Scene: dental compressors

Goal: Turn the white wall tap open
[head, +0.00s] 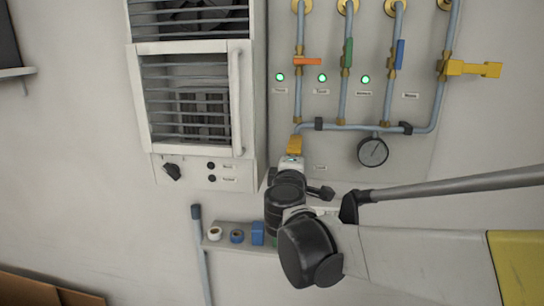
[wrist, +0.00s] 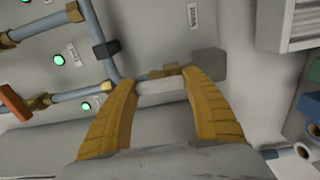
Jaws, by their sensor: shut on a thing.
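The white wall tap shows in the wrist view as a short white handle (wrist: 160,92) beside a brass fitting (wrist: 164,72) on the pipe. My gripper (wrist: 155,80) has its two yellow fingers on either side of this handle and is shut on it. In the head view my gripper (head: 294,145) is at the wall, at the lower left end of the pipework. There the white tap is hidden by my gripper and wrist.
Orange (head: 307,61), green (head: 348,53), blue (head: 400,54) and yellow (head: 470,68) taps sit above and to the right. A round gauge (head: 373,152) hangs below the pipe. A barred cabinet (head: 193,95) stands left. A small shelf (head: 212,246) with tape rolls is below.

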